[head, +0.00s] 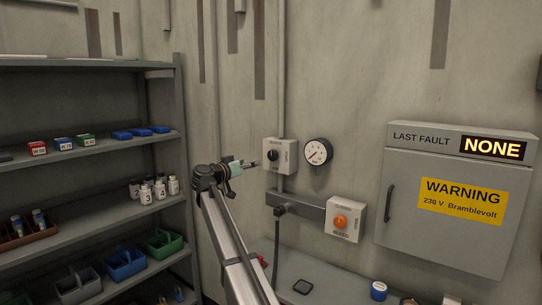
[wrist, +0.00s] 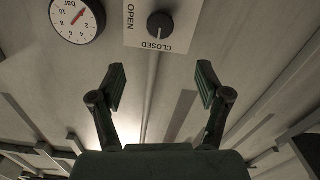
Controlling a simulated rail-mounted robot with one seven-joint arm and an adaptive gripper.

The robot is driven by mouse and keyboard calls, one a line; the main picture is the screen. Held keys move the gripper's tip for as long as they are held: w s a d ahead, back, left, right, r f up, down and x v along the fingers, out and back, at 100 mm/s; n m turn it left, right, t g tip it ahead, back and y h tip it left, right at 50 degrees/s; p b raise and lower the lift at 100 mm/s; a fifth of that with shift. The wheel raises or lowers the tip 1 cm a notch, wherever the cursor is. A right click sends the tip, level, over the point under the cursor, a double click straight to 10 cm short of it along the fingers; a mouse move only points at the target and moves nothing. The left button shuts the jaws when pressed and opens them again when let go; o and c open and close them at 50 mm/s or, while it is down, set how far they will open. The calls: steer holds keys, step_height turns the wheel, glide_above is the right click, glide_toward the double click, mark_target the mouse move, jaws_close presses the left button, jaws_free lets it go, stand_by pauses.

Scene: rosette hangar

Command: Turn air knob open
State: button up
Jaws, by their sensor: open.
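The black air knob (head: 272,155) sits on a light grey wall box (head: 289,148) beside a pressure gauge. In the wrist view, which shows the panel upside down, the knob (wrist: 160,25) has a white pointer mark towards the word CLOSED; OPEN is printed to its left. My gripper (head: 256,163) is just left of the box in the head view. In the wrist view my gripper (wrist: 162,84) is open and empty, its two fingers spread wide. The knob lies ahead of the gap between them, apart from both fingers.
A round gauge (head: 318,152) hangs right of the knob box. Below is a box with an orange knob (head: 341,221) labelled BLEED. A warning cabinet (head: 447,210) is at right, and a loaded shelf (head: 85,150) at left.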

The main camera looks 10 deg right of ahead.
mark_target(271, 155)
steer(key=p+x, duration=0.3)
steer(key=x, duration=1.1)
steer(key=shift+w+d, duration=0.25)
steer(key=shift+w, duration=0.05)
steer(key=c, duration=1.2)
